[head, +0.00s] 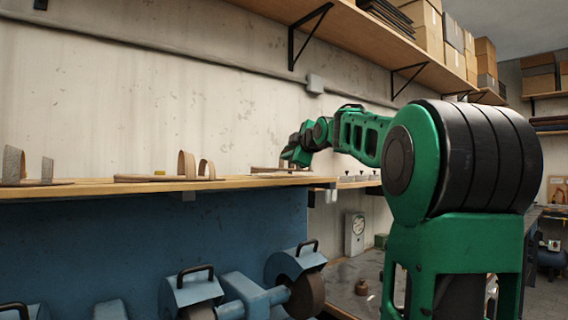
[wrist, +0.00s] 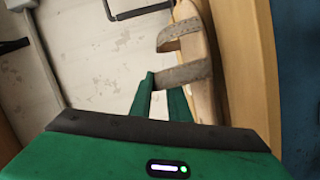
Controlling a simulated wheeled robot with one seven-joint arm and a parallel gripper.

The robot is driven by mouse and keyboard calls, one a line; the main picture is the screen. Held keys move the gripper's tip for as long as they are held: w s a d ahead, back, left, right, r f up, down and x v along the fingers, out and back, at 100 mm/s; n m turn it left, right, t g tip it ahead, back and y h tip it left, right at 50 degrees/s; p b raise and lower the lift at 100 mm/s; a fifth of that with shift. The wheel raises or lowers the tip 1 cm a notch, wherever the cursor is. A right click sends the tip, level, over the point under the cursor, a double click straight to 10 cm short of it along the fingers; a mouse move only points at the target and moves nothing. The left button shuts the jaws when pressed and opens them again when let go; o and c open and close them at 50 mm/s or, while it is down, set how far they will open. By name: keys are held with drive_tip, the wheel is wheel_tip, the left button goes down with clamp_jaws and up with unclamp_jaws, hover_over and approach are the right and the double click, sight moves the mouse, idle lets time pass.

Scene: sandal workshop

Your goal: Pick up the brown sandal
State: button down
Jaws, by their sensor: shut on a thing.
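A sandal with a tan sole and grey-brown straps (wrist: 184,76) fills the upper middle of the wrist view. My gripper (wrist: 168,94) is shut on it at the near strap, its green fingers reaching up to that strap. In the head view my gripper (head: 292,157) is low over the wooden shelf, at a sandal (head: 268,169) that it partly hides. Another sandal with tan-brown straps (head: 189,165) rests on the shelf to the left. A sandal with grey straps (head: 14,163) is at the far left.
The wooden shelf (head: 100,188) runs along the wall above a blue panel (head: 150,230). A wall shelf (head: 330,25) with boxes hangs above on black brackets. Blue machines (head: 245,290) stand below. The wall space above the sandals is clear.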

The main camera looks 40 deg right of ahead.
drive_tip(key=r, duration=0.3)
drive_tip(key=shift+a, duration=0.2)
drive_tip(key=s+a+r, duration=0.4)
drive_tip(key=a+r, duration=0.2)
drive_tip(key=a, duration=0.4)
drive_tip(key=shift+a+r, duration=0.15)
drive_tip(key=shift+a, duration=0.15)
drive_tip(key=c, duration=2.3)
unclamp_jaws()
clamp_jaws()
